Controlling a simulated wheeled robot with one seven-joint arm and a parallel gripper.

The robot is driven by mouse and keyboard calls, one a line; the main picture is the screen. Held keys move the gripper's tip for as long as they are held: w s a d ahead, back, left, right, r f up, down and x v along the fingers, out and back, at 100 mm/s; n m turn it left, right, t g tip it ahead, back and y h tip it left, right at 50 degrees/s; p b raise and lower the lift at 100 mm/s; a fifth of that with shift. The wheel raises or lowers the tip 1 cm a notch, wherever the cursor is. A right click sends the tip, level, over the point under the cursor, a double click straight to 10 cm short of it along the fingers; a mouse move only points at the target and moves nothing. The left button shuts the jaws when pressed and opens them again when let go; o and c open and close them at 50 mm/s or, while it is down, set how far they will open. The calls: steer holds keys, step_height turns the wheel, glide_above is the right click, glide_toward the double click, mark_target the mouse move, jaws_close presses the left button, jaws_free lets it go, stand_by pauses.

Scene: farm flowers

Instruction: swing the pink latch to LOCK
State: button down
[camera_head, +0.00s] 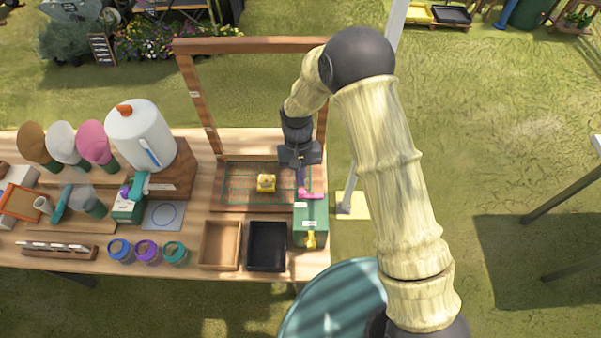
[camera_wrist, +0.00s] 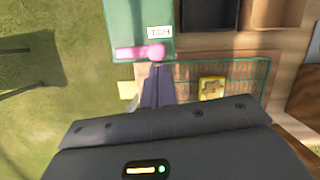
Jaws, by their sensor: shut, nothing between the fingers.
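The pink latch (camera_head: 312,195) lies crosswise on top of the green box (camera_head: 310,212) at the table's right end. In the wrist view the pink latch (camera_wrist: 133,53) shows a rounded end on the right and a bar reaching left. A white label (camera_wrist: 159,32) sits beside the rounded end; its lettering is too small to read surely. My gripper (camera_head: 301,182) is shut and empty, pointing down just behind the box. In the wrist view my gripper's tips (camera_wrist: 158,70) are close to the latch's rounded end; I cannot tell whether they touch it.
A wire grid (camera_head: 235,187) with a yellow block (camera_head: 266,183) lies left of my gripper, under a wooden frame (camera_head: 250,45). A wooden tray (camera_head: 208,261) and a black tray (camera_head: 267,263) stand left of the box. A yellow part (camera_head: 311,240) is on the box's front.

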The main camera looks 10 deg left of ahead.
steer(key=shift+s+a+n+b, duration=0.1)
steer(key=shift+s+n+b, duration=0.2)
steer(key=shift+s+n, duration=0.3)
stand_by(0.6)
steer(key=shift+s+n+h+b, duration=0.3)
steer(key=shift+n+h+b, duration=0.1)
steer(key=shift+n, duration=0.5)
steer(key=shift+s+f+n+t+h+b, duration=0.1)
steer(key=shift+s+n+t+h+b, duration=0.3)
steer(key=shift+s+n, duration=0.6)
steer(key=n, duration=0.2)
steer(key=s+d+n+t+b, duration=0.1)
steer(key=s+n, duration=0.1)
steer(key=n, duration=0.1)
steer(key=shift+d+n+t+b, duration=0.2)
steer(key=shift+n+t+b, duration=0.1)
steer(key=shift+b, duration=0.1)
steer(key=shift+w, duration=0.15)
steer(key=shift+w+d+p, duration=0.2)
steer(key=shift+w+p, duration=0.1)
steer(key=shift+w, duration=0.35)
